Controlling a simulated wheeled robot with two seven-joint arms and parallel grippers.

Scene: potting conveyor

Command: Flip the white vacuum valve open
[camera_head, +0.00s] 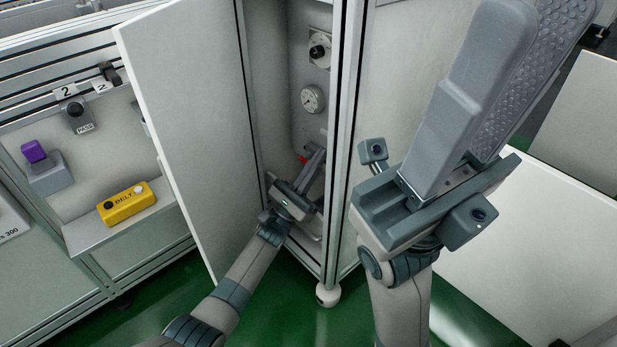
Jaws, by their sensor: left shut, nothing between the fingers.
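My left gripper (318,152) reaches into the open cabinet and is shut with nothing in it. Its fingers point up, below the round gauge and beside a small red part (302,158) low on the inner panel. I cannot make out a white valve for certain; the fingers cover part of that area, and whether they touch anything is unclear. Higher on the panel is a black knob on a pale plate (319,50). My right gripper (530,35) is large in the foreground at right, outside the cabinet, open and empty, with one ribbed pad showing.
The cabinet door (190,130) stands open to the left of my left arm. The gauge (312,98) is on the inner panel. At left are a yellow BELT box (127,204) and a purple-topped switch (47,168). A white panel (530,240) stands at right.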

